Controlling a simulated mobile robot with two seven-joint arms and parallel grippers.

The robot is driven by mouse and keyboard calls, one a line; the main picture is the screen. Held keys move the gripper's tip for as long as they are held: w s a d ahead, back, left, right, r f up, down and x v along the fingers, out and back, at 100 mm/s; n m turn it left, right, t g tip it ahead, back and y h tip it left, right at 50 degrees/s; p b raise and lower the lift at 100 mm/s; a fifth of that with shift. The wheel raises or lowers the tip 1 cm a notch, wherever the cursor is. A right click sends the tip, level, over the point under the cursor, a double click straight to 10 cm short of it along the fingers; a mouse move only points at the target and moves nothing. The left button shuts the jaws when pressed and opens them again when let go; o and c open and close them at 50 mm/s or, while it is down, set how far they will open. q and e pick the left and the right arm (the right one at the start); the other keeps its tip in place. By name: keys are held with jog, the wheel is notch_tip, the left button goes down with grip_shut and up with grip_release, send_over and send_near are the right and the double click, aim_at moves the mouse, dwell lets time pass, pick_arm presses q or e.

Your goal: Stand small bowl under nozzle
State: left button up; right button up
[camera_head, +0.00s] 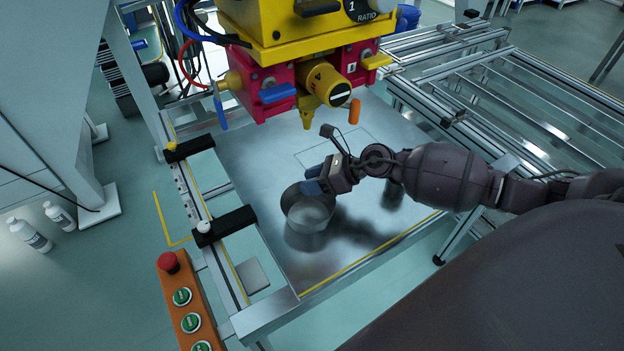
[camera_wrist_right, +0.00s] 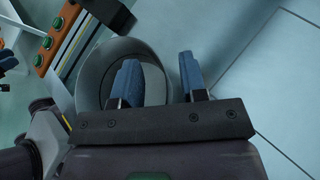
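The small grey metal bowl (camera_head: 308,212) stands upright on the metal plate, near its left front part. My right gripper (camera_head: 317,179) is at the bowl's far rim, with its blue fingers pointing down-left. In the right wrist view the right gripper (camera_wrist_right: 158,72) has its fingers clearly apart. One finger overlaps the bowl (camera_wrist_right: 95,72) opening and the other is outside the rim, so the rim lies between them. I cannot tell whether either finger touches it. The yellow nozzle (camera_head: 308,115) hangs under the red and yellow machine head, behind the bowl. My left gripper is not in view.
The metal plate (camera_head: 262,172) has a thin outlined rectangle beneath the nozzle area. Black clamps (camera_head: 226,226) line its left side. An orange button box (camera_head: 185,310) stands at the front left. An orange-tipped part (camera_head: 354,112) hangs right of the nozzle. The plate between bowl and nozzle looks clear.

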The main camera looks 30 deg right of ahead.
jog(key=shift+s+d+r, duration=0.1)
jog(key=shift+d+r, duration=0.1)
jog(key=shift+r, duration=0.1)
jog(key=p+v, duration=0.1)
jog(key=v, duration=1)
jog(key=shift+s+d+p, duration=0.15)
jog(key=shift+p, duration=0.25)
jog(key=shift+r, duration=0.1)
